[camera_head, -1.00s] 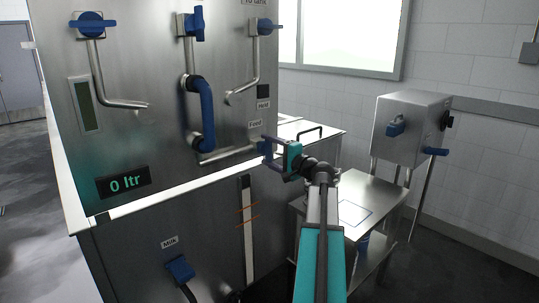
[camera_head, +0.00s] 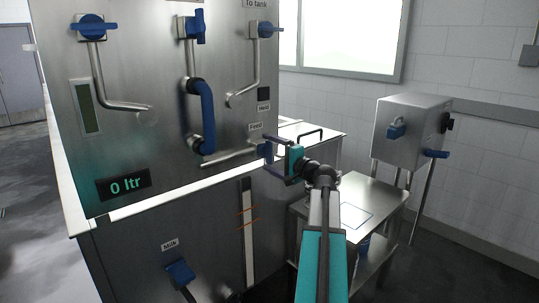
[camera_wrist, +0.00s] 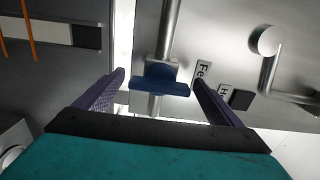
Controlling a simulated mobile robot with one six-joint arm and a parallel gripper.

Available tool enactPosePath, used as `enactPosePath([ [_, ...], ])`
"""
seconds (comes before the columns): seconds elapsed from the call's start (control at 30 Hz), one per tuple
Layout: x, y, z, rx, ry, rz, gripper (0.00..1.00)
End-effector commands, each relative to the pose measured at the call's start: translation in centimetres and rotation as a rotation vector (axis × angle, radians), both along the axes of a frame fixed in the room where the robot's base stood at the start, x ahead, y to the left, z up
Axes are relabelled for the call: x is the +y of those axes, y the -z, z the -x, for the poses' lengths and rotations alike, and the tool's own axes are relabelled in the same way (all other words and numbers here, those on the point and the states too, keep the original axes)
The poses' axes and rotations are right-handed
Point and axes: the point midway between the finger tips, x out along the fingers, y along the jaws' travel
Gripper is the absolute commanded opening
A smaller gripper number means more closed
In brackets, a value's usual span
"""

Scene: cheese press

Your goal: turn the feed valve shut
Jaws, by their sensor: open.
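The feed valve's blue handle (camera_head: 265,152) sits on the steel pipe beside the "Feed" label, at the lower right of the machine's front panel. In the wrist view the handle (camera_wrist: 160,87) is a flat blue bar lying crosswise to its pipe. My gripper (camera_head: 269,149) is open in front of the valve. In the wrist view its two dark purple fingers (camera_wrist: 158,78) stand on either side of the handle, with visible gaps. I cannot tell how deep the fingertips reach relative to the handle.
Other blue valve handles (camera_head: 93,27) and a thick blue-handled pipe (camera_head: 207,115) are on the panel. A display (camera_head: 123,184) reads "0 ltr". A steel side table (camera_head: 384,199) and a wall-side steel box (camera_head: 411,132) stand to the right.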

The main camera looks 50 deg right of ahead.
Motion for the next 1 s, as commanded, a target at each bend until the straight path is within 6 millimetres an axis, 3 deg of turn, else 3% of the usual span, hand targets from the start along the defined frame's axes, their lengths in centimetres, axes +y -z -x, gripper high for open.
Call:
enactPosePath([
  [0.27,0.3,0.1,3.3,0.0,0.002,0.0,0.89],
  [0.7,0.8,0.1,10.3,0.001,0.002,0.002,0.89],
  [1.0,1.0,0.1,13.0,0.0,0.001,0.001,0.89],
])
